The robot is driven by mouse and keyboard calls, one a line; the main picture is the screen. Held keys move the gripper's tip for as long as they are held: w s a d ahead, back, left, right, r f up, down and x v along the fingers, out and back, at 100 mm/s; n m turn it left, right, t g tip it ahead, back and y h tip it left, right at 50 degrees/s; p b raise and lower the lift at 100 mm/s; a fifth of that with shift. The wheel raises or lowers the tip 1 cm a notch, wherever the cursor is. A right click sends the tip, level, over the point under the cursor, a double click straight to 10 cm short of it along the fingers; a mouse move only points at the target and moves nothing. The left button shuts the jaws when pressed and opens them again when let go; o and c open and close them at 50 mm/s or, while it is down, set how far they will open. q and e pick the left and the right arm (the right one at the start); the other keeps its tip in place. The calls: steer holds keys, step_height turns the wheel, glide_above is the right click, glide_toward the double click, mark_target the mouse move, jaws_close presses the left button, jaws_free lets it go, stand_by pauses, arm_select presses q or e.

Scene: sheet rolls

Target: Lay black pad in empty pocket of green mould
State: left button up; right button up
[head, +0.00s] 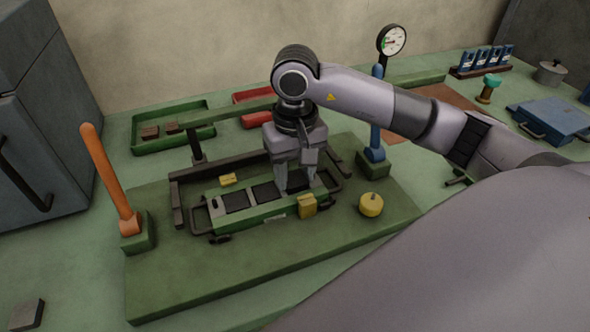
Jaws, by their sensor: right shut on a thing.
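The green mould (248,217) lies on the dark green board, a long block with a row of square pockets on top. Dark squares show at its left (236,201) and middle (264,193); I cannot tell whether they are pads or bare pocket floors. My right gripper (297,188) points down over the right part of the mould, shut on what appears to be the black pad, which is mostly hidden by the fingers. I cannot tell whether the pad touches the mould. My left gripper is not in view.
Yellow blocks sit behind (228,179) and in front (307,205) of the mould. A green tray (143,138) stands at the back left. The board's front is clear.

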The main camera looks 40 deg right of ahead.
steer(key=o, duration=1)
steer(key=shift+s+f, duration=0.1)
steer(key=shift+f, duration=0.15)
steer(key=shift+o, duration=0.5)
steer(key=shift+a, duration=0.1)
steer(key=shift+d, duration=0.2)
